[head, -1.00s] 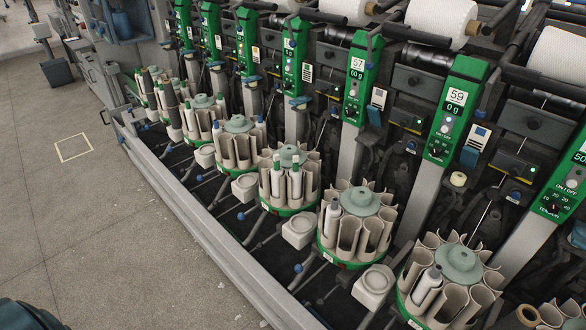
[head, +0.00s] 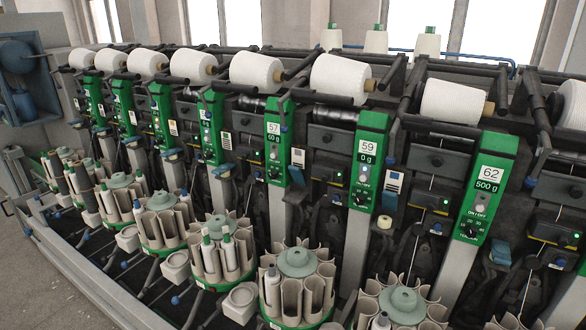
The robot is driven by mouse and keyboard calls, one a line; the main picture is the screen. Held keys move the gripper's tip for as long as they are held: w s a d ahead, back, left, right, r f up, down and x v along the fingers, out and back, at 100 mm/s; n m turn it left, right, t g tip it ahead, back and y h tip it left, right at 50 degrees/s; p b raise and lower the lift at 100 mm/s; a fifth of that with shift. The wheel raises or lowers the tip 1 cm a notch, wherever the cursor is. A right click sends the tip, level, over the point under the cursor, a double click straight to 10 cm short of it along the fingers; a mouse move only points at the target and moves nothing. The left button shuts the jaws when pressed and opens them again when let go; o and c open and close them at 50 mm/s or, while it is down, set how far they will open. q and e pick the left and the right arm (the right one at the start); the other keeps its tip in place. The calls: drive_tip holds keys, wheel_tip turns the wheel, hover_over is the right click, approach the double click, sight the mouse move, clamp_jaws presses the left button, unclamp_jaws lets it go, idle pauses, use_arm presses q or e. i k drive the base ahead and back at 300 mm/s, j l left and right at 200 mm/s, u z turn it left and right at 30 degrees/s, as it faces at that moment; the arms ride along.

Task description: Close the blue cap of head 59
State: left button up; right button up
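The head 59 panel (head: 368,160) is a green post front right of centre in the head view, with a "59" plate and a display reading 0 g. Beside it on the right is a white-and-blue label (head: 393,182). A small blue part (head: 389,201) sits just below that label. I cannot tell for sure whether this is the blue cap, or whether it is open or closed. A white cone (head: 341,80) lies on its side above the head. Neither of my grippers is in view.
Head 57 (head: 274,141) stands to the left and head 62 (head: 487,185) to the right. Round beige bobbin magazines, including one with a grey-green hub (head: 297,263), stand below along the front. Grey rail (head: 90,277) and open floor lie at lower left.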

sight(298, 177)
drive_tip(key=j+z, duration=0.1)
drive_tip(key=z, duration=0.4)
drive_tip(key=i+j+z, duration=0.15)
drive_tip(key=j+z, duration=0.25)
drive_tip(key=j, duration=0.6)
drive_tip(key=j+z, duration=0.4)
drive_tip(key=j, duration=0.65)
